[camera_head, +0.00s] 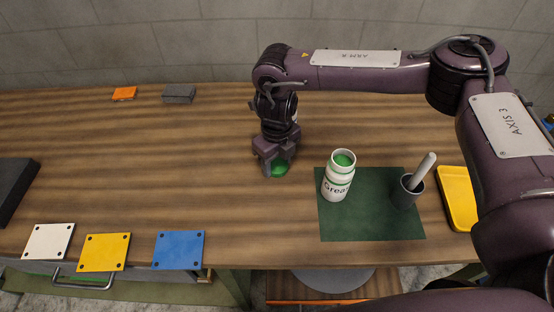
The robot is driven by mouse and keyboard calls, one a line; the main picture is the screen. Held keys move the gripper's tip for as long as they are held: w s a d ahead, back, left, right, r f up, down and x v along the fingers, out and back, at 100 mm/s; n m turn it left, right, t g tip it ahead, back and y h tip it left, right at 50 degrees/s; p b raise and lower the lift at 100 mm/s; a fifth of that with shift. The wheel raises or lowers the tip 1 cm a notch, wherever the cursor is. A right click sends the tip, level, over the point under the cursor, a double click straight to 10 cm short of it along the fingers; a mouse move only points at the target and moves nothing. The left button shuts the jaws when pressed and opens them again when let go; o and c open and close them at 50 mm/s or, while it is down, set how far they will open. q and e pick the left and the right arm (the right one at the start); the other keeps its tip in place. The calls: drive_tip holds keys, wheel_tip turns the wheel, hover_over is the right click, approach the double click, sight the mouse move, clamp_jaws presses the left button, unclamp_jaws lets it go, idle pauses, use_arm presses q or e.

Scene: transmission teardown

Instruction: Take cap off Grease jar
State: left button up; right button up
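The Grease jar (338,181) is a white bottle with green bands and a "Grea..." label. It stands upright on the green mat (372,222), and its top is uncovered, with green showing inside the rim. The green cap (279,171) is apart from the jar, to its left, low over the bare wood. My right gripper (277,167) points down with its fingers on either side of the cap and looks shut on it. Whether the cap touches the table is hard to tell. My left gripper is not in view.
A dark cup (407,192) with a light grey stick stands on the mat right of the jar. A yellow tray (458,200) is farther right. White, yellow and blue plates (180,250) line the front left edge. The table's left middle is clear.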

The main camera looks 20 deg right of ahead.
sight(277, 164)
drive_tip(key=o, duration=0.5)
drive_tip(key=shift+c, duration=0.2)
drive_tip(key=shift+r, duration=0.55)
wheel_tip(277, 164, up, 11)
drive_tip(key=shift+p, duration=0.35)
